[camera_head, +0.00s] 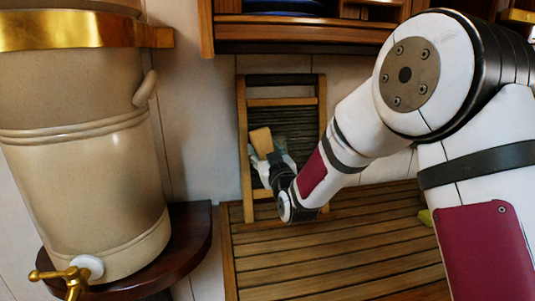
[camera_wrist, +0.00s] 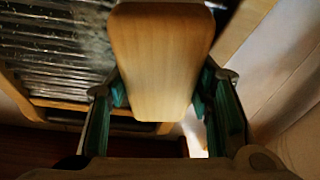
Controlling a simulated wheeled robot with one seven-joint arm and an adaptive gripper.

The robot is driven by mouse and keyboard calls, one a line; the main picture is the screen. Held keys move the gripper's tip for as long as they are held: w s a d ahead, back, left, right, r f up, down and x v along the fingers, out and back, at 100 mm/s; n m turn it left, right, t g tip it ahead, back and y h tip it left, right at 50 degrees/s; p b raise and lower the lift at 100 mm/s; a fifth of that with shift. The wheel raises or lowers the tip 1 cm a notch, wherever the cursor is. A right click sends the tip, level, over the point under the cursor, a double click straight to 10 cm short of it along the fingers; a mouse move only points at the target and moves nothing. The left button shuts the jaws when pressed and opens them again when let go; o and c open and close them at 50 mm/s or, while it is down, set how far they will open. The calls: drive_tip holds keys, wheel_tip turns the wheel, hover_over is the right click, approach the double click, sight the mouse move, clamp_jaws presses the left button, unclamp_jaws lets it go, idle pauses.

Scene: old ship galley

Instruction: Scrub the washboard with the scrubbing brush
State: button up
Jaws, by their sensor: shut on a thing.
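The washboard (camera_head: 244,150) stands against the wall at the back of the slatted counter, with a wooden frame and a ribbed metal panel. Its ribs (camera_wrist: 50,40) fill the upper left of the wrist view. The scrubbing brush (camera_wrist: 160,65) shows its wooden back between my fingers. In the head view the brush (camera_head: 261,140) is in front of the ribbed panel. My gripper (camera_wrist: 160,103) is shut on the brush. The bristles are hidden, so I cannot tell whether they touch the ribs. In the head view my wrist partly covers the lower washboard.
The slatted wooden counter (camera_head: 300,262) is mostly clear in front of the washboard. A large beige urn (camera_head: 80,180) with a brass tap stands on a dark shelf at left. A wooden shelf (camera_head: 300,35) overhangs above.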

sight(295, 139)
drive_tip(key=shift+w+r, duration=0.1)
drive_tip(key=shift+r, duration=0.4)
drive_tip(key=shift+w+d+f+b, duration=0.1)
drive_tip(key=shift+w+d+b, duration=0.15)
drive_tip(key=shift+d, duration=0.45)
drive_tip(key=shift+w+d+b, duration=0.1)
drive_tip(key=shift+w+d, duration=0.1)
drive_tip(key=shift+d, duration=0.45)
drive_tip(key=shift+w+d+b, duration=0.3)
drive_tip(key=shift+w+d, duration=0.05)
drive_tip(key=shift+d, duration=0.9)
drive_tip(key=shift+w+d+b, duration=0.35)
drive_tip(key=shift+d, duration=0.85)
drive_tip(key=shift+w+d+b, duration=0.3)
drive_tip(key=shift+w+d, duration=0.05)
drive_tip(key=shift+d, duration=0.9)
drive_tip(key=s+d+r+p, duration=0.1)
drive_tip(key=s+p, duration=0.2)
drive_tip(key=s, duration=0.2)
drive_tip(key=shift+s+d+r, duration=0.3)
drive_tip(key=shift+r, duration=0.05)
drive_tip(key=shift+s, duration=0.1)
drive_tip(key=s, duration=0.1)
drive_tip(key=s+p, duration=0.1)
drive_tip(key=shift+s+d+r, duration=0.3)
drive_tip(key=shift+d+r, duration=0.1)
